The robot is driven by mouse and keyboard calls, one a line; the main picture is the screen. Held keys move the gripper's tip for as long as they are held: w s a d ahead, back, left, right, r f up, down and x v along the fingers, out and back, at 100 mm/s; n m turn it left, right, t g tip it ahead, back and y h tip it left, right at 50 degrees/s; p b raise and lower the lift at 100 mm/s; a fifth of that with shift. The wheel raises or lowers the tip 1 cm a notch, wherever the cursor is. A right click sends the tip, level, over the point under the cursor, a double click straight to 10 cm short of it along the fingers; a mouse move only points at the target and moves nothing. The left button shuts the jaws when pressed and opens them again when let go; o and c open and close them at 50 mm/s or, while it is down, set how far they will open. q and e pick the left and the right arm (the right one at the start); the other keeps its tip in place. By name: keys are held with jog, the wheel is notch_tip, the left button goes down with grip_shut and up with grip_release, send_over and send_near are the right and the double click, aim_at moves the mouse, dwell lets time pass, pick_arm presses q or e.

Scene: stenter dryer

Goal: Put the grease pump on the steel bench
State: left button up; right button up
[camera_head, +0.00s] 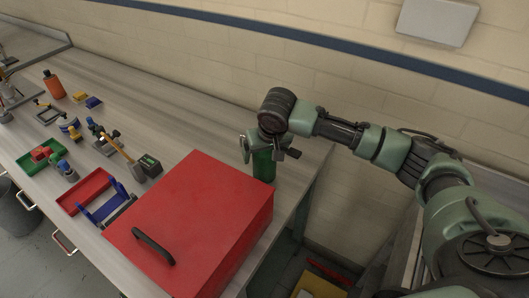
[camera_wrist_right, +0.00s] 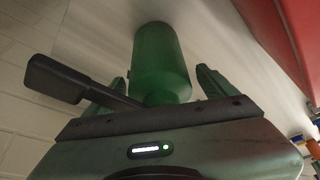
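The grease pump is a green cylinder (camera_head: 263,167) with a black handle, at the right end of the steel bench (camera_head: 160,90), just behind the red box. Its lower end is partly hidden by the box, so I cannot tell whether it touches the bench. My right gripper (camera_head: 262,148) is at the top of the pump, with one finger on each side. In the right wrist view, the green cylinder (camera_wrist_right: 162,62) stands between the fingers (camera_wrist_right: 162,82). Narrow gaps show on both sides, and the black handle (camera_wrist_right: 55,80) sticks out left. My left gripper is not in view.
A large red box (camera_head: 205,215) with a black handle fills the bench's front right. Several small tools and trays, including a red tray (camera_head: 85,190) and a green tray (camera_head: 40,155), lie to the left. The bench's back strip is clear. A wall stands behind.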

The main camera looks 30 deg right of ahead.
jog(key=b+v, duration=0.1)
jog(key=v, duration=1.1)
jog(key=shift+r, duration=0.1)
